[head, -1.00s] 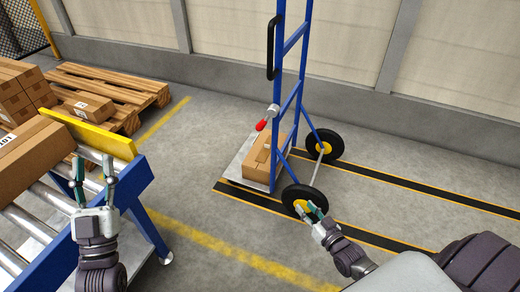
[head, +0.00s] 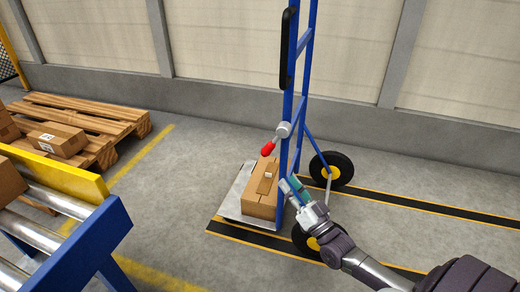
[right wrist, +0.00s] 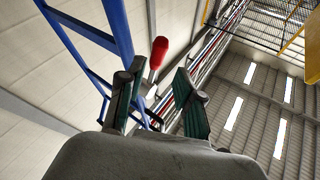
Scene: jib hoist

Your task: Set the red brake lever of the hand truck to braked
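The blue hand truck (head: 304,90) stands upright with cardboard boxes on its toe plate. Its red brake lever (head: 268,149) sticks out to the lower left from a grey hub (head: 284,130) on the frame. My right gripper (head: 291,188) is below the lever, in front of the frame, not touching the lever. In the right wrist view the gripper (right wrist: 157,88) is open, its two fingers apart, and the lever's red grip (right wrist: 158,52) shows beyond and between the fingertips. The frame (right wrist: 115,30) passes at the left there. My left gripper is not in view.
A roller conveyor (head: 70,200) with a yellow end stop (head: 55,174) stands at the left. A wooden pallet (head: 95,117) with cardboard boxes lies behind it. The grey wall (head: 200,93) runs behind the hand truck. The floor between conveyor and hand truck is clear.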

